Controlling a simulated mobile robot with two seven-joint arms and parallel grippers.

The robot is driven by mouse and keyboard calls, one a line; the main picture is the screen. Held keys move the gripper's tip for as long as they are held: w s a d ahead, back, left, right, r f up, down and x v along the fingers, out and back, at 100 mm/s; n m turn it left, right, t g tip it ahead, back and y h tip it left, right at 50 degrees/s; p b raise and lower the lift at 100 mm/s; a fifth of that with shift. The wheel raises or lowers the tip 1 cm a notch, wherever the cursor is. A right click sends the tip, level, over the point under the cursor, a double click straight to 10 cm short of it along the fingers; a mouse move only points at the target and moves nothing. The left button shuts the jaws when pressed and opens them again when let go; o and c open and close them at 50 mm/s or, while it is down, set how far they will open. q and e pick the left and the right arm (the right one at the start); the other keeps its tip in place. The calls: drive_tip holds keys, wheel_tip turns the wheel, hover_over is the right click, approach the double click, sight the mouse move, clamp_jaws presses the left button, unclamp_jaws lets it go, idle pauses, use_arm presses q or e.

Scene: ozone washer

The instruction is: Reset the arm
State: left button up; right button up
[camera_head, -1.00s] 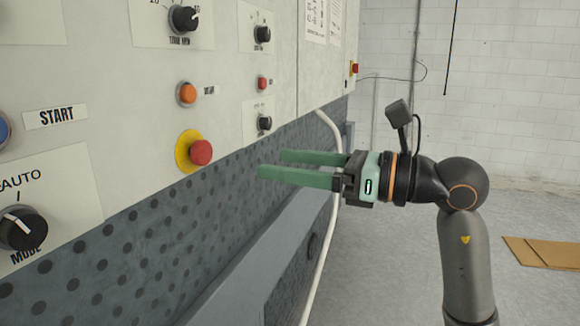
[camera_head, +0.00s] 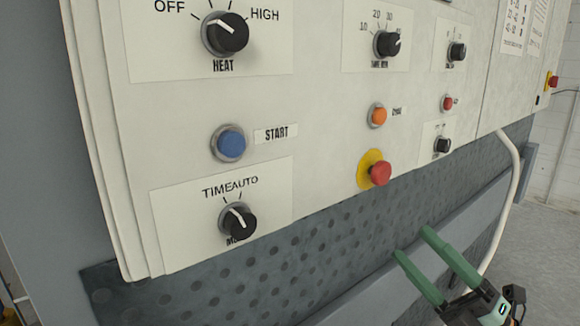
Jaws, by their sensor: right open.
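My right gripper (camera_head: 411,243) is at the lower right, with two green fingers spread apart and nothing between them. It is in front of the dark dotted lower panel, below the red mushroom button (camera_head: 380,173) on its yellow ring, and does not appear to touch the controls. The rest of my right arm is mostly cut off by the frame's bottom edge. The washer's control panel (camera_head: 300,180) fills much of the view. My left gripper is not in view.
The panel carries a HEAT knob (camera_head: 225,34), a blue START button (camera_head: 231,143), a MODE knob (camera_head: 238,221) and an orange button (camera_head: 377,115). A grey ledge (camera_head: 375,293) and a white pipe (camera_head: 506,215) lie near the gripper. Open floor (camera_head: 545,240) shows at right.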

drive_tip(key=s+d+f+m+h+p, duration=0.1)
drive_tip(key=d+f+m+h, duration=0.1)
drive_tip(key=f+m+h, duration=0.7)
drive_tip(key=s+d+f+m+h+p, duration=0.15)
drive_tip(key=f+m+h, duration=0.35)
drive_tip(key=f+m, duration=0.9)
drive_tip(key=s+a+f+m+g, duration=0.1)
drive_tip(key=s+a+f+g, duration=0.2)
drive_tip(key=s+f, duration=0.4)
drive_tip(key=s+a+f+m+g+p, duration=0.1)
drive_tip(key=s+a+f+m+g, duration=0.1)
drive_tip(key=s+f+g, duration=0.3)
drive_tip(key=s+a+f, duration=0.1)
drive_tip(key=s+f, duration=0.2)
drive_tip(key=f, duration=0.4)
